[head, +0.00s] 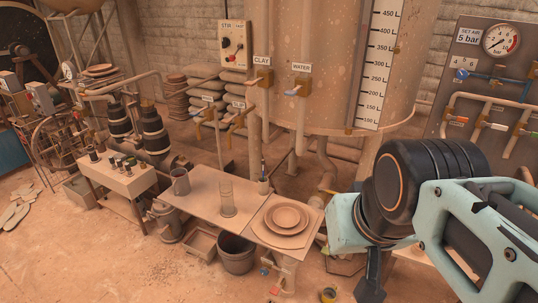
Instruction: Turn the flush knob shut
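I cannot pick out the flush knob for certain, because the small labels are too small to read. On the grey panel at the right, a blue knob (461,74) sits below the gauge. My arm comes in from the right. A black part at its end, likely my gripper (371,286), points down in front of the table. Its fingertips are not clearly seen.
A large tank (345,60) stands behind, with a clay valve (258,80) and a water valve (297,88). A table (205,208) holds a mug (180,182), a glass cylinder (226,198) and stacked plates (286,217). A bucket (237,254) stands below.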

